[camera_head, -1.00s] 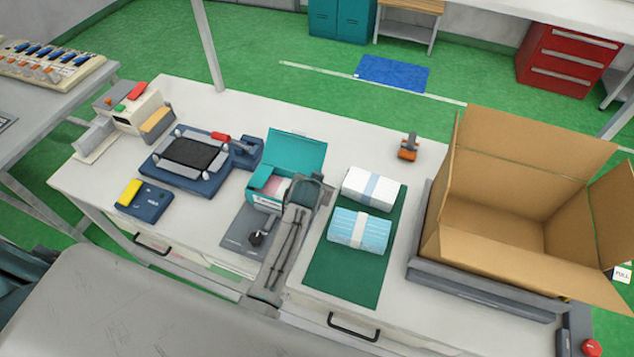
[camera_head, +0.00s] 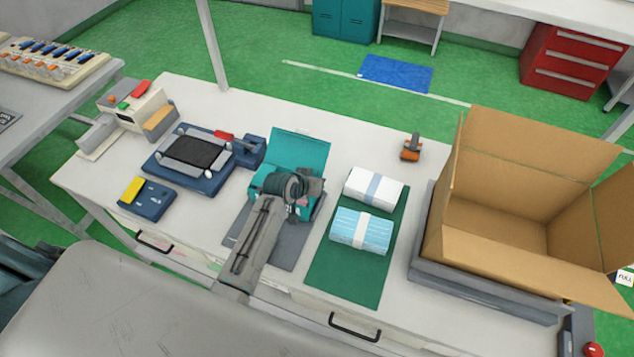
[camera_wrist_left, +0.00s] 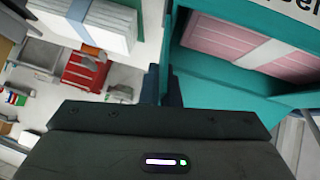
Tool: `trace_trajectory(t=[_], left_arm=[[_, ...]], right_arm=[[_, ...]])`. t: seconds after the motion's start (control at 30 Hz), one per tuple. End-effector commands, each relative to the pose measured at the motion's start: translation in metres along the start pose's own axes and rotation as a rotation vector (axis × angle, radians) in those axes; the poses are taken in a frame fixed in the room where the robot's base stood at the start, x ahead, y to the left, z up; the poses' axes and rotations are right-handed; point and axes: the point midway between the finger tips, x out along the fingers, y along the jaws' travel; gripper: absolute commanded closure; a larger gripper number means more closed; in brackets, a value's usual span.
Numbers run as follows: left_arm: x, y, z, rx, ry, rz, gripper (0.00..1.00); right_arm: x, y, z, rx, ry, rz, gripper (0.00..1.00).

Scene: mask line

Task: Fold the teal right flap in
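The teal carton (camera_head: 262,184) stands on the grey mat on the bench, its back lid (camera_head: 300,152) raised. My left gripper (camera_head: 300,190) is over the carton's right side and hides most of that side, including the right flap, in the head view. In the left wrist view, the fingers (camera_wrist_left: 165,88) look close together beside the carton's teal wall (camera_wrist_left: 222,82), with nothing clearly between them. Pink contents with a pale band (camera_wrist_left: 225,45) show inside the carton. I cannot tell exactly how the right flap is angled. My right gripper is not in view.
A white bundle (camera_head: 373,188) and a blue bundle (camera_head: 361,231) lie on a green mat (camera_head: 335,279) right of the carton. A large open cardboard box (camera_head: 500,235) stands further right. A dark blue fixture (camera_head: 195,160) stands to the left.

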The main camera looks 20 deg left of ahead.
Motion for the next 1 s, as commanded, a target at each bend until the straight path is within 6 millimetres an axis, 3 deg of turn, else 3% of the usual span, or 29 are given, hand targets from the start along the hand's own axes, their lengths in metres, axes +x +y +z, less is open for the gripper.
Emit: trace_trajectory(t=[0.4,0.93,1.0], left_arm=[[0.0008,-0.0070,0.0000,-0.136,0.002,0.136,1.00],[0.0005,-0.0073,-0.0004,-0.153,0.002,0.154,1.00],[0.0005,-0.0072,-0.0003,-0.153,0.002,0.153,0.84]], right_arm=[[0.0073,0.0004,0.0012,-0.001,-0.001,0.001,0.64],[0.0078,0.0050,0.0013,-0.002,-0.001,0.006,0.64],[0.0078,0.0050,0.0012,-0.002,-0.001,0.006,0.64]])
